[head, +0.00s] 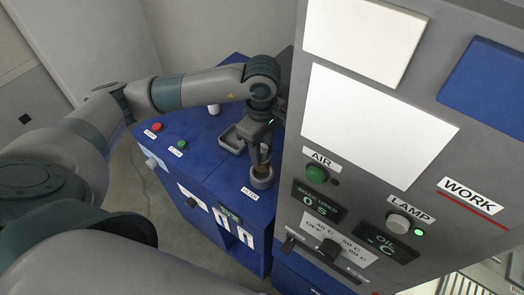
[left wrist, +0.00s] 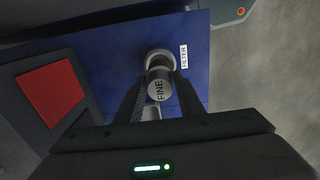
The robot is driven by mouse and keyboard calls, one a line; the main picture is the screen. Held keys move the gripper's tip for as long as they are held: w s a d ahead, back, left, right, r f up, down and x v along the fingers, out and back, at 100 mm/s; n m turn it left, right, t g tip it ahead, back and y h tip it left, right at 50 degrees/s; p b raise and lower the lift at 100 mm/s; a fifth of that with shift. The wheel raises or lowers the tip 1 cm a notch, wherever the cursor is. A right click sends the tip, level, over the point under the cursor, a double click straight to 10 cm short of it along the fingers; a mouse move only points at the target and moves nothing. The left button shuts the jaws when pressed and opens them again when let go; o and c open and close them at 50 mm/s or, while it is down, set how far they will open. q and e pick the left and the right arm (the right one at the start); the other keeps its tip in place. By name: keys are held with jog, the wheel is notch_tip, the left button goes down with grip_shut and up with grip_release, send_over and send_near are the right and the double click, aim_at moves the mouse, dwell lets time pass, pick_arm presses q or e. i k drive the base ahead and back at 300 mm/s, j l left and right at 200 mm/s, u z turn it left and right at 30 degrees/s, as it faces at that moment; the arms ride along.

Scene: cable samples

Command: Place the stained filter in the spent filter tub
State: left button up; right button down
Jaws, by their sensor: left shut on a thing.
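My left gripper (left wrist: 158,92) is shut on a pale grey cylindrical filter marked FINE (left wrist: 158,80); I cannot tell whether it is stained. The filter is in line with a round socket (left wrist: 160,58) beside a FILTER label; I cannot tell whether its end is inside. In the head view my left gripper (head: 262,152) points down just above this socket (head: 262,182) on the blue bench. A grey open tray (head: 231,143) sits just left of the gripper; no label shows that it is the spent filter tub. My right gripper is not in view.
The blue bench (head: 212,160) has a red button (head: 157,127) and a green button (head: 182,144) at left. A white cylinder (head: 213,109) stands behind the tray, under my arm. A tall grey control panel (head: 400,150) rises close to the right of the gripper.

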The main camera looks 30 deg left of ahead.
aim_at(237, 142)
jog(key=j+z, duration=0.35)
jog(key=j, duration=0.5)
jog(key=k+j+z, duration=0.1)
jog(key=j+z, duration=0.3)
jog(key=j, duration=0.45)
